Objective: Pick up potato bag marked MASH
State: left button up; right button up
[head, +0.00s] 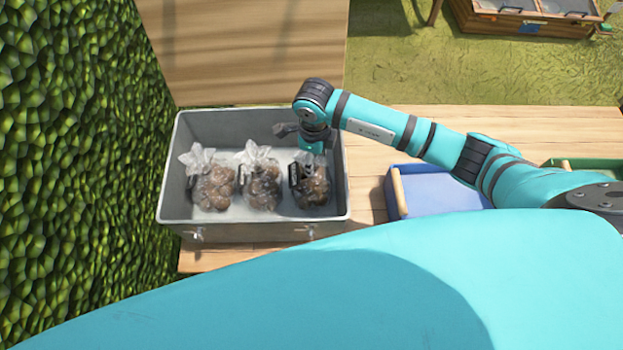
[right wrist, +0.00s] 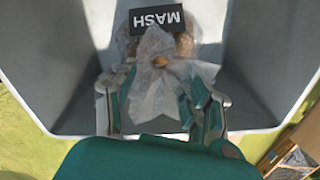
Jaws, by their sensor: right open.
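The bag marked MASH shows in the right wrist view (right wrist: 155,72), its black label with white letters upside down and its clear plastic top gathered. In the head view it appears to be the rightmost potato bag (head: 315,188) in a grey metal crate (head: 334,207); the labels are too small to read there. My right gripper (right wrist: 160,108) is open, with one finger on each side of the plastic top. In the head view the right gripper (head: 312,160) points down over that bag, its fingertips partly hidden. My left gripper is out of view.
Two more potato bags stand in the crate, one in the middle (head: 262,188) and one at the left (head: 213,187). A blue tray (head: 436,192) lies right of the crate on a wooden table (head: 366,170). A green hedge (head: 80,130) borders the left.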

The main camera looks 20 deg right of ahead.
jog(key=f, duration=0.1)
jog(key=f+p, duration=0.1)
jog(key=f, duration=0.2)
jog(key=shift+a+f, duration=0.25)
jog(key=shift+f, duration=0.55)
jog(key=shift+w, duration=0.1)
grip_shut()
